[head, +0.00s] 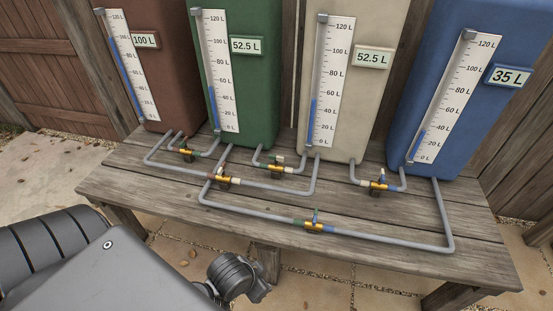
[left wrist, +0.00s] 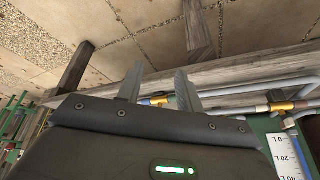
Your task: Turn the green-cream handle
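The green-cream valve (head: 273,168) is a small brass body on the short grey pipe between the green tank (head: 245,110) and the cream tank (head: 368,100). Its small handle (head: 279,158) stands above it; its exact angle is too small to tell. In the left wrist view, my left gripper (left wrist: 158,86) has its two fingers spread apart with nothing between them touching. A brass valve (left wrist: 157,100) shows beyond the fingers; I cannot tell which one. In the head view the left fingers do not show. My right gripper is not in view.
Other brass valves sit nearby: brown-green (head: 187,153), brown-cream (head: 223,181), cream-blue (head: 378,186) and green-blue (head: 314,226). Labels read 100 L on the brown tank (head: 165,80), 52.5 L on green and cream, and 35 L on the blue tank (head: 440,110). The wooden bench (head: 400,262) is bare in front.

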